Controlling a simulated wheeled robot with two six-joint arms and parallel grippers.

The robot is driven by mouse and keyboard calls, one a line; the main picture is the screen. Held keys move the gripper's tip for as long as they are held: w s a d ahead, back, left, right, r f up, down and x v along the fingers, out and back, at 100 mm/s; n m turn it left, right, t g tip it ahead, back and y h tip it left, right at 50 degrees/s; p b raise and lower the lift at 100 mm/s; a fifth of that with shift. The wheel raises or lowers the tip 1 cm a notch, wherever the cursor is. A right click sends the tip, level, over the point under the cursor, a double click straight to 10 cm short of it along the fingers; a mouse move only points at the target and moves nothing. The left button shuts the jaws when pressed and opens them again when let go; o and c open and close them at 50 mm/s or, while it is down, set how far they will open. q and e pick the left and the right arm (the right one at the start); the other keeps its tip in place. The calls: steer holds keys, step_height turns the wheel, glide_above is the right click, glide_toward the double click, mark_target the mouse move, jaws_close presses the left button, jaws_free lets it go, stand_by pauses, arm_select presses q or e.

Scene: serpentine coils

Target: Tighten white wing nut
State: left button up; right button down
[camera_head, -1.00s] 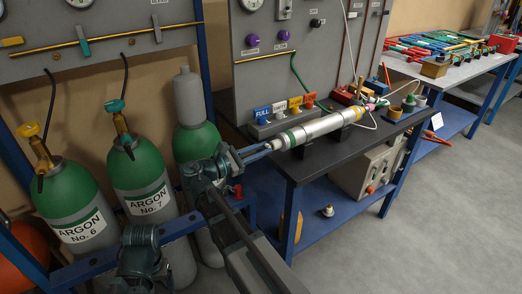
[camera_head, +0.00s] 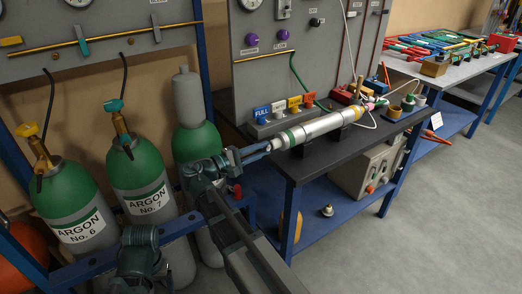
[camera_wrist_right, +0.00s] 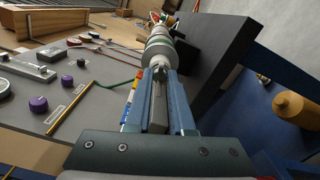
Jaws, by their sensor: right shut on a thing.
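A silver, banded cylinder (camera_head: 322,128) lies along the dark bench top, its near end pointing left toward my right gripper. My right gripper (camera_head: 267,147) is at that end, its fingers lined up with the cylinder. In the right wrist view the two blue-grey fingers (camera_wrist_right: 159,76) are shut on a small pale piece at the cylinder's end, which I take as the white wing nut (camera_wrist_right: 159,64). The fingers hide most of it, so its wings and how far it is turned cannot be made out. My left gripper's fingers do not show.
The dark bench top (camera_head: 300,170) carries a block with coloured labels (camera_head: 282,112) behind the cylinder. Green argon bottles (camera_head: 140,175) stand left of my right arm. A grey panel (camera_head: 255,75) rises behind the bench. The floor (camera_head: 450,220) at right is clear.

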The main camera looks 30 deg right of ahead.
steer(key=m, duration=1)
steer(key=shift+a+f, duration=0.1)
steer(key=shift+f, duration=0.1)
stand_by(1.0)
steer(key=c, duration=1)
jaws_free()
